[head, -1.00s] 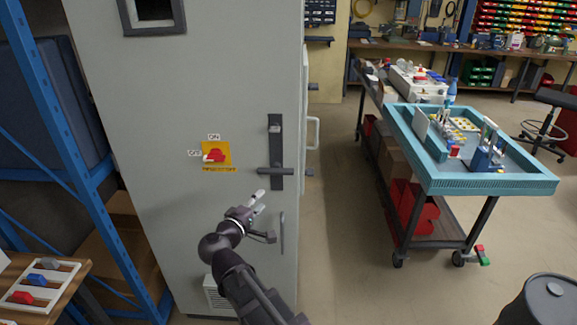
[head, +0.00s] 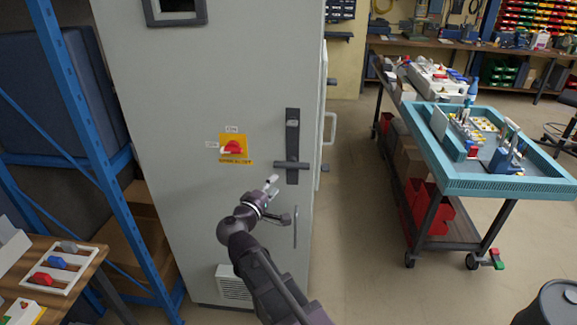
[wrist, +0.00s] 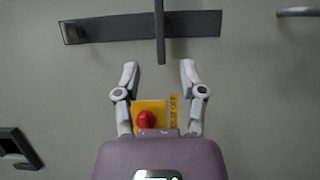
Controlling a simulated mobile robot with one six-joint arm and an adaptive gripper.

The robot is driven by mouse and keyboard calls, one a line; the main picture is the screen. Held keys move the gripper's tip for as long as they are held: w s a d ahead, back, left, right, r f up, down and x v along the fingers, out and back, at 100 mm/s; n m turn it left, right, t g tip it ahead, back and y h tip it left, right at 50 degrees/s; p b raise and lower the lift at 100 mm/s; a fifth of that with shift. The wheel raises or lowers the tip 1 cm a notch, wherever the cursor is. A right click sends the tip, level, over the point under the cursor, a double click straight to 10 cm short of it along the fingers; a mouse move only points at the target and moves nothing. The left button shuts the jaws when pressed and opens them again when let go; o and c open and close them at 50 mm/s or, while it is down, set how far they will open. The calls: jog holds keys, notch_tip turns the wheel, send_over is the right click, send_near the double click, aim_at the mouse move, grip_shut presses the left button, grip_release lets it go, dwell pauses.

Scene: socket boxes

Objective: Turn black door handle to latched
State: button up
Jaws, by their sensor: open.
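The black door handle (head: 290,165) lies level across its upright dark backplate (head: 292,143) on the grey cabinet door. My gripper (head: 272,183) is just below and left of the handle in the head view, open and empty. In the wrist view the handle (wrist: 160,35) points down the picture across the backplate (wrist: 105,27). Its end is centred just beyond my two spread fingertips (wrist: 159,68), with no visible contact. The handle's far end is cut off by the top edge there.
A red rotary switch on a yellow plate (head: 236,148) is left of the handle; its red knob (wrist: 146,119) shows behind my gripper in the wrist view. A thin pull bar (head: 295,228) is below the handle. A blue rack (head: 85,150) stands left, a teal-topped cart (head: 500,187) right.

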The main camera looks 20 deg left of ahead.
aim_at(290, 167)
jog(key=w, duration=0.3)
jog(key=w+d, duration=0.1)
jog(key=w, duration=0.7)
jog(key=shift+d, duration=0.35)
